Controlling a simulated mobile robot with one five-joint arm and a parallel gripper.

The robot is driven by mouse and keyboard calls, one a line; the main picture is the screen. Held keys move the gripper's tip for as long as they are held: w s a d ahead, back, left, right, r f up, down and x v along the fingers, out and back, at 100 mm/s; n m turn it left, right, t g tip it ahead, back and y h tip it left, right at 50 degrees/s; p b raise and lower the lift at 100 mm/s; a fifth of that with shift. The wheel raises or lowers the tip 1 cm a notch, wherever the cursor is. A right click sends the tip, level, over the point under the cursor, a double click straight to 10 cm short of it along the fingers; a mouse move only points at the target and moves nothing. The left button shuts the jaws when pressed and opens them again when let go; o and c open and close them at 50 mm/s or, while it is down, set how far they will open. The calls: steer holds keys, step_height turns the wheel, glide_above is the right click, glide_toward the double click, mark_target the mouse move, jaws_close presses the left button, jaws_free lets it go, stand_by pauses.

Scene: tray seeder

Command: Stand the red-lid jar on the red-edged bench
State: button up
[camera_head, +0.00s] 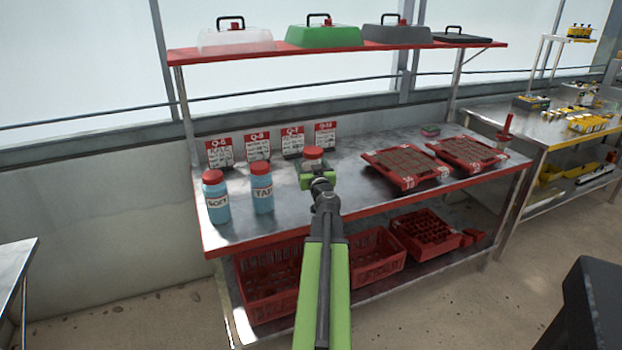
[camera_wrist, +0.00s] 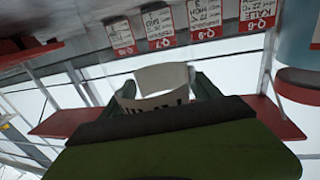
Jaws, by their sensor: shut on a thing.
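My gripper (camera_head: 318,182) is over the red-edged bench (camera_head: 290,222), shut on a red-lid jar (camera_head: 313,153). The jar shows just behind the fingers, its red lid on top and its lower part hidden by my gripper. In the wrist view a pale curved surface with dark lettering, likely the jar's label (camera_wrist: 162,78), sits between the green fingers. The jar looks roughly upright; I cannot tell whether its base touches the bench. Two blue red-lid jars, one marked SOFT (camera_head: 217,203) and one marked TAP (camera_head: 262,193), stand on the bench to the left.
Several red-and-white cards (camera_head: 257,147) stand along the back of the bench. Two red trays of soil (camera_head: 405,168) lie to the right. A red shelf (camera_head: 350,50) with covers hangs above; red crates (camera_head: 375,258) sit below. The bench's front strip is clear.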

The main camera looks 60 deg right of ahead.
steer(key=shift+f+b, duration=1.75)
steer(key=shift+f, duration=0.35)
steer(key=o, duration=1.4)
steer(key=shift+r, duration=0.1)
steer(key=shift+r, duration=0.1)
